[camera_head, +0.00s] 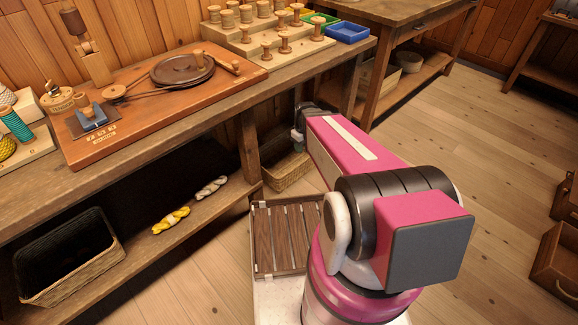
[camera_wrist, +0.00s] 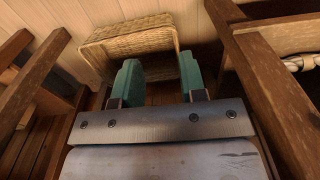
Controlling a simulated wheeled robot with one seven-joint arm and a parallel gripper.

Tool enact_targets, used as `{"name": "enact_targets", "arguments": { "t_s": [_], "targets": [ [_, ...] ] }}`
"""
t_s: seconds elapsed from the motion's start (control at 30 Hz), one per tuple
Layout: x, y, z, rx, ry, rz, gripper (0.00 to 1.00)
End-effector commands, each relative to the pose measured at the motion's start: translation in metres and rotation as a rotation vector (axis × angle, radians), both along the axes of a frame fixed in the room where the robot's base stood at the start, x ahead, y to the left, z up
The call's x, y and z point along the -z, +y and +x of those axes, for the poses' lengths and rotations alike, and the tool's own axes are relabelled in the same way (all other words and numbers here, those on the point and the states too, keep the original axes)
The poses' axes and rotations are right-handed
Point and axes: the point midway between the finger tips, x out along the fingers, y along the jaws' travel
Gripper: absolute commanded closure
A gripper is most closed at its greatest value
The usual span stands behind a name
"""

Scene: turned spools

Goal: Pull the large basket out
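A woven basket (camera_head: 287,173) stands low under the bench, partly hidden by my arm. A woven basket also fills the top middle of the wrist view (camera_wrist: 130,30), seemingly the same one. My gripper (camera_wrist: 160,82) is open, with its two green fingers apart and overlapping the basket's near side in that view. I cannot tell whether they touch it. In the head view my gripper (camera_head: 297,138) points down above this basket. Another, large-looking basket (camera_head: 112,256) with a dark inside sits on the bench's lower shelf at left. Which basket is the large one is not certain.
Wooden legs (camera_wrist: 275,85) flank the gripper. Yellow yarn (camera_head: 170,220) and grey yarn (camera_head: 212,187) lie on the lower shelf. The bench top holds a wooden board (camera_head: 150,135) and several spools. The floor at right is largely clear.

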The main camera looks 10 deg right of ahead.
Motion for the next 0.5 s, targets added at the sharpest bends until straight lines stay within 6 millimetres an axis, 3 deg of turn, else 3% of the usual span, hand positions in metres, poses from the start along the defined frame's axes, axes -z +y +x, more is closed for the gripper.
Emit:
{"name": "enact_targets", "arguments": {
  "t_s": [0.03,0.1,0.5],
  "targets": [
    [0.023,0.003,0.022,-0.108,-0.002,0.000,0.62],
    [0.047,0.006,0.038,-0.268,-0.010,-0.001,0.62],
    [0.194,0.028,0.117,-1.159,-0.067,-0.024,0.62]
  ]
}}
